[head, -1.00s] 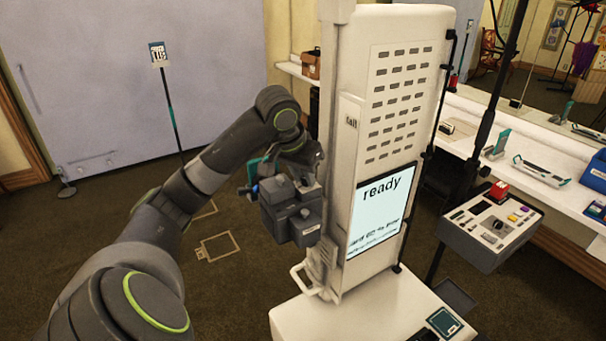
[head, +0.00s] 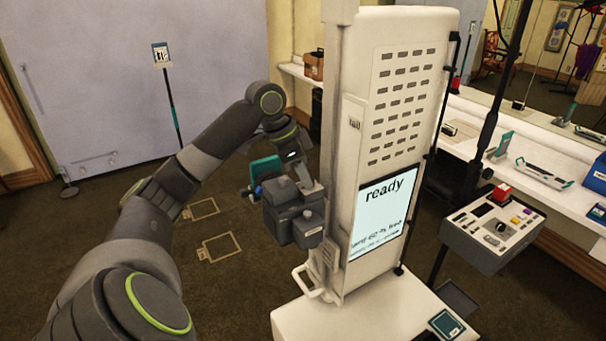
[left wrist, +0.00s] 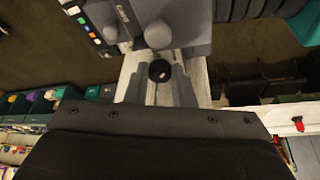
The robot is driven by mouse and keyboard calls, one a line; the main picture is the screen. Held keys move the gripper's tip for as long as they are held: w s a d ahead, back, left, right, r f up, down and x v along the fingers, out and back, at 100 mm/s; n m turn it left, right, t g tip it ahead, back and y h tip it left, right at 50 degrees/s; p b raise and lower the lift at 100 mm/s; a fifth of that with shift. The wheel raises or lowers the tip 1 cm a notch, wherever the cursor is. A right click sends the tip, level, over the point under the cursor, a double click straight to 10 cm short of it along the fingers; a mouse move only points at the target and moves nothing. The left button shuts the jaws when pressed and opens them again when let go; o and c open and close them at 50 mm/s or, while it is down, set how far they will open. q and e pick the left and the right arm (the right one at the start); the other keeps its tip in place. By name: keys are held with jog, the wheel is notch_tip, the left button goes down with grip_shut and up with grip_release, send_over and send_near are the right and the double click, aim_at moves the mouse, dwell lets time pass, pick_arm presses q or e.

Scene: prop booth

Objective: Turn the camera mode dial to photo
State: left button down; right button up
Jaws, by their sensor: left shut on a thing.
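The camera is a dark grey boxy body (head: 293,213) on the left side of the white booth tower. In the left wrist view the grey body (left wrist: 188,22) fills the top, with rounded knobs. A small black round dial (left wrist: 160,70) with a pale mark sits between the fingers of my left gripper (left wrist: 160,82). The gripper is shut on this dial. In the head view my left gripper (head: 311,183) points down at the camera's top, and the dial is hidden there. I cannot read any mode label. My right gripper is out of view.
The white tower (head: 393,110) with a screen (head: 380,215) reading "ready" stands close to the gripper's right. A control box (head: 492,232) with a red button stands further right, before a white counter (head: 530,150). Open floor lies left of the tower.

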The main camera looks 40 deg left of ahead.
pick_arm(q)
jog(key=shift+w+f+m+g+h, duration=0.1)
jog(key=shift+m+g+h, duration=0.25)
jog(key=shift+m, duration=0.85)
jog(key=c, duration=1.6)
grip_release()
jog(key=o, duration=0.4)
jog(key=shift+w, duration=0.15)
jog(key=shift+c, duration=0.2)
